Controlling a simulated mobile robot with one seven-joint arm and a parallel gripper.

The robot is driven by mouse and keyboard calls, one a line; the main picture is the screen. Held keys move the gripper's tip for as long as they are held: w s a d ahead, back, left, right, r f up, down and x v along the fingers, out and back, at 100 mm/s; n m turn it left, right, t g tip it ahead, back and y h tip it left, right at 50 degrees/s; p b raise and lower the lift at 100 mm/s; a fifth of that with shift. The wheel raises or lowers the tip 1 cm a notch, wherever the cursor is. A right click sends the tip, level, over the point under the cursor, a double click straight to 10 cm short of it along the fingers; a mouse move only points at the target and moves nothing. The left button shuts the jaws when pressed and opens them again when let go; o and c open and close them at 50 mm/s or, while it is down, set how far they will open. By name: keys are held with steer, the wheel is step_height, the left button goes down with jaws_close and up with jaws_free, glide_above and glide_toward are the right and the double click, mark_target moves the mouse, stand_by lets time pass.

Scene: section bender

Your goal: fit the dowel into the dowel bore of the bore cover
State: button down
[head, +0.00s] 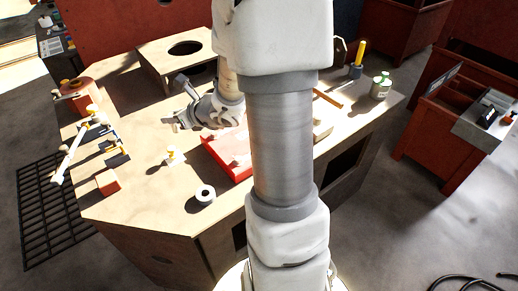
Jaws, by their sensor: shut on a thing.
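My gripper (180,121) is above the middle of the wooden table, left of the red tray, with its fingers pointing left. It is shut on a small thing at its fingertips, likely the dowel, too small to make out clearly. I cannot pick out the bore cover for certain. A small white piece with a yellow top (173,155) stands upright on the table, below the gripper in the picture and apart from it. No bore can be made out on it. My arm hides the table's middle right.
The red tray (213,150) lies right of the gripper. A white ring (205,194) is near the front edge. A raised wooden box (155,62) with a round hole stands behind. White-and-yellow parts (91,128) and a reddish block (108,182) are left. A canister (381,86) is right.

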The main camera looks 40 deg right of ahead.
steer(key=s+d+f+m+h, duration=0.1)
steer(key=s+d, duration=0.3)
steer(key=d, duration=0.5)
steer(key=s+d+f, duration=0.2)
steer(key=s+d, duration=0.1)
steer(key=d, duration=0.6)
steer(key=s+d+f+p, duration=0.2)
steer(key=s+d+f, duration=0.2)
steer(key=s+d, duration=0.7)
steer(key=shift+m+h, duration=0.3)
steer(key=shift+h, duration=0.1)
steer(key=w+a+f, duration=0.1)
steer(key=w+f, duration=0.1)
steer(key=w, duration=0.1)
steer(key=w+a+f+b, duration=0.1)
steer(key=w+a+f, duration=0.1)
steer(key=w, duration=0.1)
steer(key=w+a+f+b, duration=0.1)
steer(key=w+f, duration=0.1)
steer(key=w, duration=0.1)
steer(key=shift+a+f, duration=0.2)
steer(key=shift+a, duration=0.15)
steer(key=shift+f, duration=1.95)
steer(key=c, duration=0.7)
jaws_free()
steer(key=shift+c, duration=0.2)
